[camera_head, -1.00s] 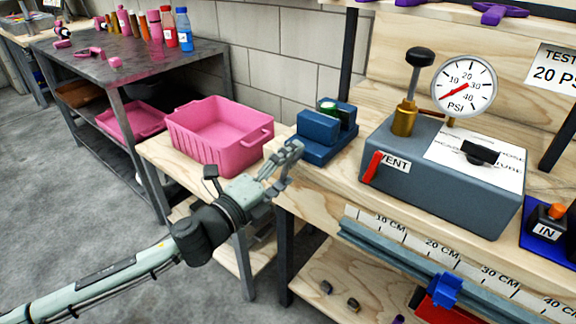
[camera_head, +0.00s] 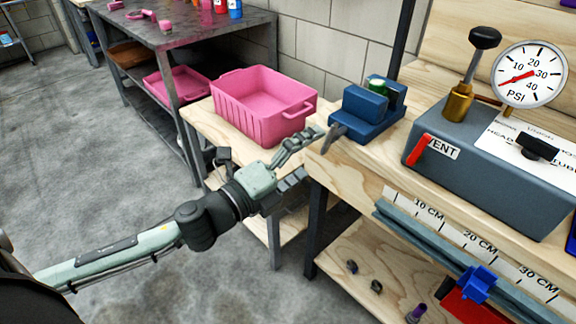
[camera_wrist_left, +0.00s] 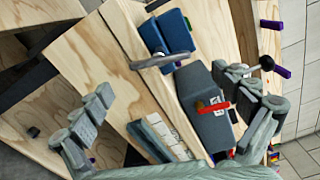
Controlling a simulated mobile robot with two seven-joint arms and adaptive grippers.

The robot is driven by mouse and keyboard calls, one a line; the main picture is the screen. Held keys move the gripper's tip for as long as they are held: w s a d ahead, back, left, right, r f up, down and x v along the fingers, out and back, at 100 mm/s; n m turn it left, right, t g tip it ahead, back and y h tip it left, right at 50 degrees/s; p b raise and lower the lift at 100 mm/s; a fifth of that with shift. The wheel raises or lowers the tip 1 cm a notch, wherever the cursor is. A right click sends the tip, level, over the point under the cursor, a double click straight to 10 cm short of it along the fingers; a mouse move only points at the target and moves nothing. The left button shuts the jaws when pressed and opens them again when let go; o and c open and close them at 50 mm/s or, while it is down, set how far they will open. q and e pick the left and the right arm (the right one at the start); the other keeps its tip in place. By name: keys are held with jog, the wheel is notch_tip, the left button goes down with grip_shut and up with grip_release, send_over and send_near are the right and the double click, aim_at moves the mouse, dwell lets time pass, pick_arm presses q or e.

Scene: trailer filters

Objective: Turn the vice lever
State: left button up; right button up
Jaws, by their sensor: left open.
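The blue vice (camera_head: 362,104) stands at the left end of the wooden bench, with a green item (camera_head: 377,85) between its jaws. Its grey lever (camera_head: 334,137) sticks out at the front left. My left gripper (camera_head: 311,152) is open and empty, just left of the lever at the bench edge, apart from it as far as I can tell. In the left wrist view the lever (camera_wrist_left: 161,60) lies crosswise in front of the vice (camera_wrist_left: 166,36), ahead of the gap between the spread fingers of my left gripper (camera_wrist_left: 163,78). My right gripper is out of view.
A pink bin (camera_head: 262,105) stands on a lower wooden table left of the vice. A grey test box (camera_head: 480,165) with a red vent handle (camera_head: 433,149) and a gauge (camera_head: 529,75) is to the right. Bare bench top lies between the vice and the box.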

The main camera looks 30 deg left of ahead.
aim_at(327, 143)
pick_arm(q)
jog(key=shift+v, duration=2.9)
jog(key=shift+w+d, duration=0.1)
jog(key=x, duration=1.1)
jog(key=shift+w+d, duration=0.1)
jog(key=shift+w, duration=0.3)
jog(key=shift+s, duration=0.1)
